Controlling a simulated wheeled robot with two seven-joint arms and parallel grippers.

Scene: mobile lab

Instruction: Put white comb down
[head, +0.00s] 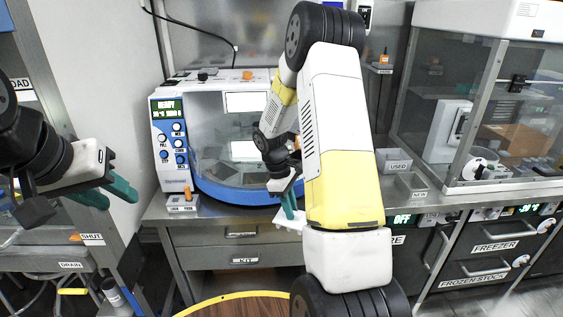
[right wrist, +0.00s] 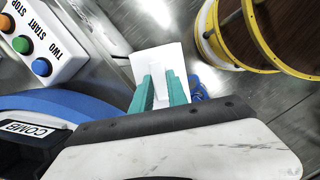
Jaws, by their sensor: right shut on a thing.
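The white comb (head: 289,222) is a small pale piece in front of the blue-and-white machine, at the counter's front edge in the picture. My right gripper (head: 289,206) is shut on it with green fingers. In the right wrist view the comb (right wrist: 160,62) shows as a white flat plate between and beyond the fingers (right wrist: 160,92). I cannot tell whether it touches anything below. A dark holder labelled COMB (right wrist: 25,130) is at the lower left of that view. My left gripper (head: 107,193) is at the far left, empty, with its green fingers apart.
The machine (head: 235,195) with its READY display stands on the steel counter. Trays labelled USED (head: 397,166) and NEW (head: 419,190) sit to the right. A yellow-rimmed round wooden top (head: 240,308) is low in front. A button box (right wrist: 40,40) shows in the right wrist view.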

